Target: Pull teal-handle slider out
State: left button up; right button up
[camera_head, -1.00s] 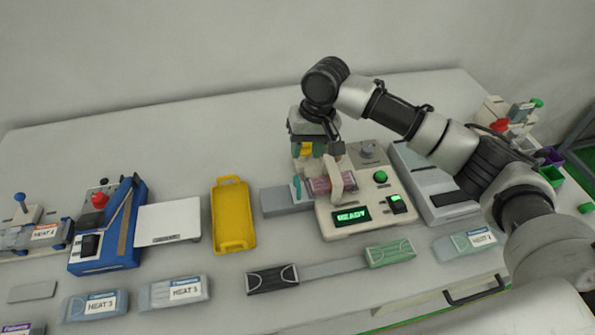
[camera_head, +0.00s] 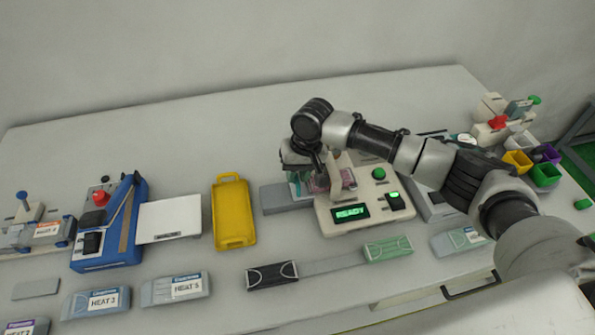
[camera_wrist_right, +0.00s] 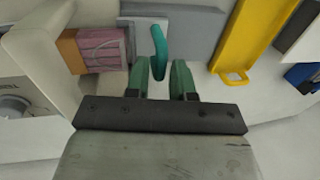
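The slider is a grey flat slide (camera_head: 283,203) sticking out of the left side of a white machine (camera_head: 345,224). Its curved teal handle (camera_wrist_right: 158,48) stands up from a light plate in the right wrist view. My right gripper (camera_wrist_right: 160,82) is open, with its two green fingers apart and the near end of the handle around the gap between their tips. I cannot tell if either finger touches it. In the head view my right gripper (camera_head: 303,180) is low over the slide and mostly hides the handle. My left gripper is not in view.
A pink pack (camera_wrist_right: 102,47) sits in the machine beside the handle. A yellow tray (camera_head: 233,214) lies left of the slide. A green button (camera_head: 379,173) and a lit READY display (camera_head: 350,212) are on the machine.

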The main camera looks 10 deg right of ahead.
grip_shut()
jog(key=a+p, duration=0.2)
jog(key=a, duration=0.6)
jog(key=shift+p, duration=0.35)
jog(key=shift+d, duration=0.15)
jog(key=shift+o, duration=1.7)
grip_release()
jog(key=shift+a, duration=0.25)
jog(key=shift+d+r, duration=0.1)
jog(key=shift+d, duration=0.05)
notch_tip(320, 180, up, 10)
jog(key=d+b, duration=0.1)
jog(key=d, duration=0.1)
jog(key=shift+r, duration=0.2)
